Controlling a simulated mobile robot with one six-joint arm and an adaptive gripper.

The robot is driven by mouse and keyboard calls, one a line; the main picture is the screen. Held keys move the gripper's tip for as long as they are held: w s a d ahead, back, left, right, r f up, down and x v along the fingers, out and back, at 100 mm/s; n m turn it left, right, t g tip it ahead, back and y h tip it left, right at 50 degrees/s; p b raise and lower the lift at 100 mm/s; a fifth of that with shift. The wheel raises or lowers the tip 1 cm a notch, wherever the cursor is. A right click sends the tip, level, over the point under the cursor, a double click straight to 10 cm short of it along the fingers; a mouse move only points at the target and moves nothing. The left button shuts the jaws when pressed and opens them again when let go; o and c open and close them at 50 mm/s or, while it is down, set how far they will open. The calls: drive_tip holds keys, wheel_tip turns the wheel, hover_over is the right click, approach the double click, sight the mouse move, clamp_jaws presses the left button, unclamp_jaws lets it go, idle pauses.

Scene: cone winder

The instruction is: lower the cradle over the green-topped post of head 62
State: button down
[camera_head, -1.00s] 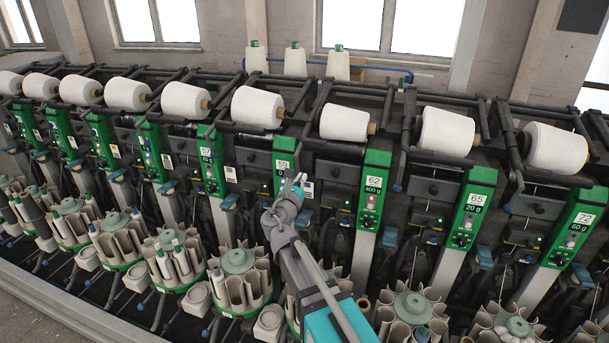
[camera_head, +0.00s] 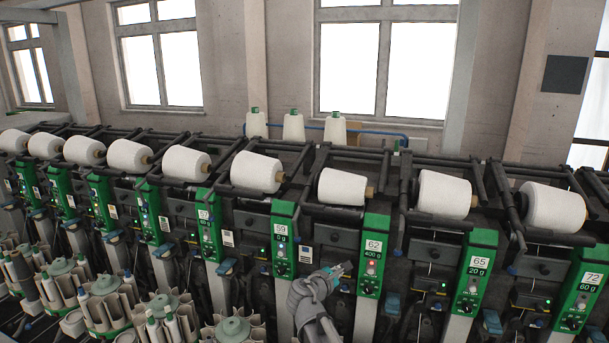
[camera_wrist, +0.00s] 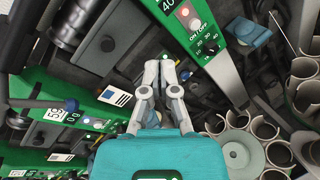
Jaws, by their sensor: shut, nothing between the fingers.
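The green-topped post of head 62 (camera_head: 374,247) stands right of centre in the head view, labelled 62 and 400 g. Its green panel with knob also shows at the top of the wrist view (camera_wrist: 195,30). Above it, a white cone (camera_head: 342,187) lies between the dark arms of head 62's cradle (camera_head: 314,177). I cannot tell whether the cradle touches anything below. My gripper (camera_head: 343,270) is shut and empty, just left of this post's panel and below the cone. In the wrist view, its fingertips (camera_wrist: 160,66) are together, apart from the panel.
Head 59's green post (camera_head: 283,238) stands to the left, head 65's post (camera_head: 475,272) to the right. Dark cradle frames and white cones line the machine top. Grey bobbin holders (camera_wrist: 238,153) crowd the lower right of the wrist view. Windows lie behind.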

drive_tip(key=s+d+f+m+g+y, duration=0.2)
drive_tip(key=s+d+f+m+g, duration=0.6)
drive_tip(key=m, duration=0.3)
drive_tip(key=s+a+f+m+g+y+b, duration=0.1)
drive_tip(key=s+f+m+g+y, duration=0.3)
drive_tip(key=s+f+m+y, duration=0.3)
drive_tip(key=s+f+m, duration=0.1)
drive_tip(key=s+m, duration=0.2)
drive_tip(key=s, duration=0.2)
drive_tip(key=shift+s+f+m+g+b, duration=0.2)
drive_tip(key=shift+m+g+b, duration=0.1)
